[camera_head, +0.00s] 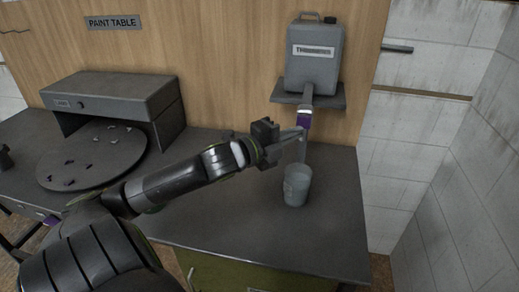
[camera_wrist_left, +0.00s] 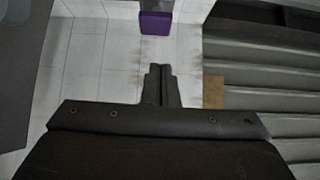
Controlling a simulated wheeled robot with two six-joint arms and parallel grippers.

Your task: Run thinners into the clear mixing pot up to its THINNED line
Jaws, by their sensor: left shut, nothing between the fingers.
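The grey thinners can (camera_head: 314,55) stands on a small wall shelf, its label hard to read. Its tap has a purple part (camera_head: 304,120), also at the top of the left wrist view (camera_wrist_left: 156,22). The clear mixing pot (camera_head: 297,186) stands upright on the bench below the tap. A pale vertical strip between tap and pot looks like a stream of liquid. The pot's level and THINNED line cannot be made out. My left gripper (camera_head: 298,134) is shut and empty beside the tap, just below the purple part; its closed fingers show in the wrist view (camera_wrist_left: 160,85). My right gripper is out of view.
The dark bench top (camera_head: 240,225) is clear around the pot. A PAINT TABLE sign (camera_head: 113,22) hangs on the wooden back panel.

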